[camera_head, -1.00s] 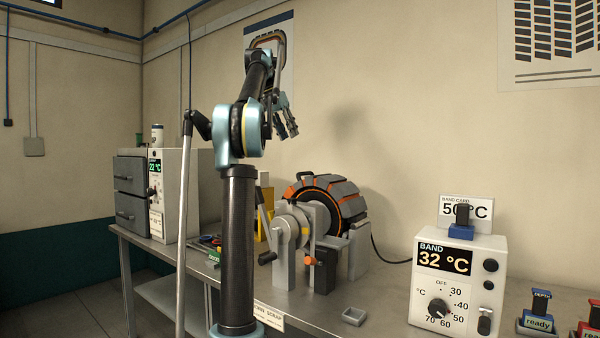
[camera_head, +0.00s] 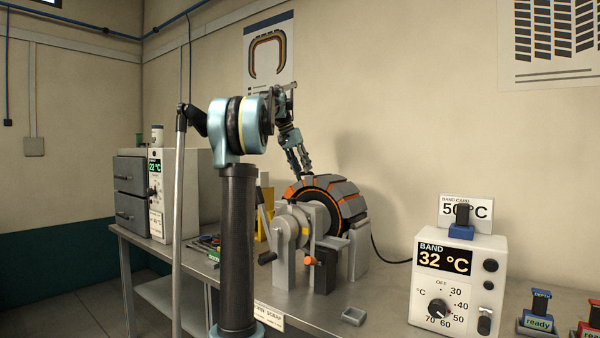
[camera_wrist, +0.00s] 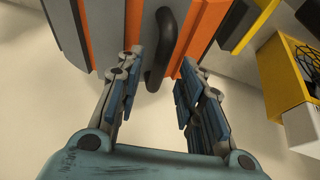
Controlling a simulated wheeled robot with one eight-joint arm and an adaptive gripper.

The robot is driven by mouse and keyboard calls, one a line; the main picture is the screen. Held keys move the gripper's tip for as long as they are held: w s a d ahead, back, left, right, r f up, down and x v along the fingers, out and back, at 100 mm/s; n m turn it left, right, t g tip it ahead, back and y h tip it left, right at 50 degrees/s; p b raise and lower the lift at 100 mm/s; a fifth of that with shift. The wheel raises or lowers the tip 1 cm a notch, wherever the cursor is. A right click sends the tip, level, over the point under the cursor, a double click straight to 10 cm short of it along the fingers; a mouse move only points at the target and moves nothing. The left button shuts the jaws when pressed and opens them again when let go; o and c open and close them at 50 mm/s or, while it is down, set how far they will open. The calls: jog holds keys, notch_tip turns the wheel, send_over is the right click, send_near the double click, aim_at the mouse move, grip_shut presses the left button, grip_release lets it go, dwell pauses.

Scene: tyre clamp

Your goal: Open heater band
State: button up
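The heater band (camera_head: 343,197), grey segments with orange edges, wraps the tyre on the clamp stand on the bench. In the wrist view the band (camera_wrist: 203,20) lies ahead, with a dark curved handle (camera_wrist: 163,45) standing out from it. My gripper (camera_head: 304,172) is above the top of the band in the head view, pointing down. In the wrist view my gripper (camera_wrist: 160,88) is open, its blue-padded fingers on either side of the handle's near end. I cannot tell whether a finger touches the handle. The handle is hidden behind my gripper in the head view.
The clamp's crank (camera_head: 267,257) and orange knob (camera_head: 310,260) stick out in front. A band control box (camera_head: 458,284) reading 32 °C stands at right. A yellow box (camera_wrist: 285,75) lies right in the wrist view.

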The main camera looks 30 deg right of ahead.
jog(key=shift+d+f, duration=0.3)
jog(key=shift+f, duration=0.35)
jog(key=shift+c, duration=0.6)
grip_shut()
jog(key=shift+a, duration=0.1)
jog(key=shift+r, duration=0.1)
